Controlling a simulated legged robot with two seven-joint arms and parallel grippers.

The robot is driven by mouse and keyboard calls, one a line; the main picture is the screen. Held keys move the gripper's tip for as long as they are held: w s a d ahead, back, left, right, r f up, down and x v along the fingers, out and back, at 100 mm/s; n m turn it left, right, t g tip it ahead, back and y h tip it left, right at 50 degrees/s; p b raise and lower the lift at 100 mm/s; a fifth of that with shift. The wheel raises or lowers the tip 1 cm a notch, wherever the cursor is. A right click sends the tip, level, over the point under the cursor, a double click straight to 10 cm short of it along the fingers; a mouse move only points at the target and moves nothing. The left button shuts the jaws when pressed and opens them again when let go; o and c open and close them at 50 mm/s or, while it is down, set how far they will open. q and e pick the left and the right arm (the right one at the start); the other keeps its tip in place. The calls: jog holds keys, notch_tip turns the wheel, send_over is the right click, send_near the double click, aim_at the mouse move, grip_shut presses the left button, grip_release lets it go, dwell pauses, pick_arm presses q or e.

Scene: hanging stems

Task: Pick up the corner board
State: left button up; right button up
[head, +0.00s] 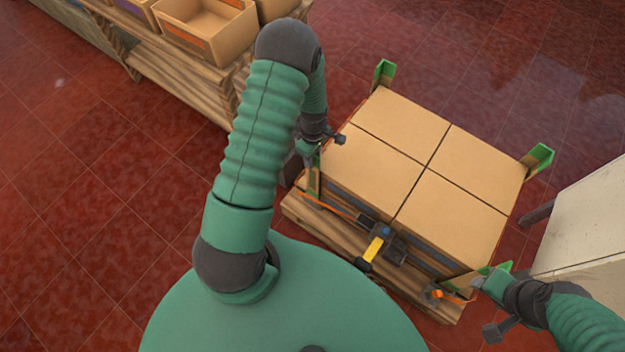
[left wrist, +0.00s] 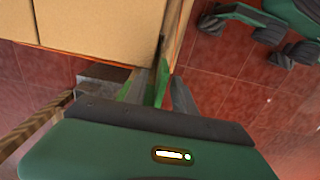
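Green corner boards stand at the corners of a block of cardboard boxes (head: 425,165). The left-hand board (head: 314,172) is upright against the boxes, and my left gripper (head: 318,147) is at its upper part. In the left wrist view this board (left wrist: 160,86) shows green between the finger sides, with a narrow gap to the dark right finger (left wrist: 183,98); the gripper looks open around it. The front right board (head: 502,268) is beside my right gripper (head: 488,282), whose fingers are too unclear to judge. Other boards stand at the back (head: 384,73) and right (head: 540,158).
The boxes sit on a wooden pallet (head: 330,228). An orange strap (head: 328,206) and a yellow-handled strapping tool (head: 376,247) are at its front. A wooden shelf with open bins (head: 205,25) stands back left. A pale cabinet (head: 590,215) is close on the right.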

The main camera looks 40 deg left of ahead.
pick_arm(q)
jog(key=shift+f, duration=0.35)
jog(key=shift+r, duration=0.1)
grip_shut()
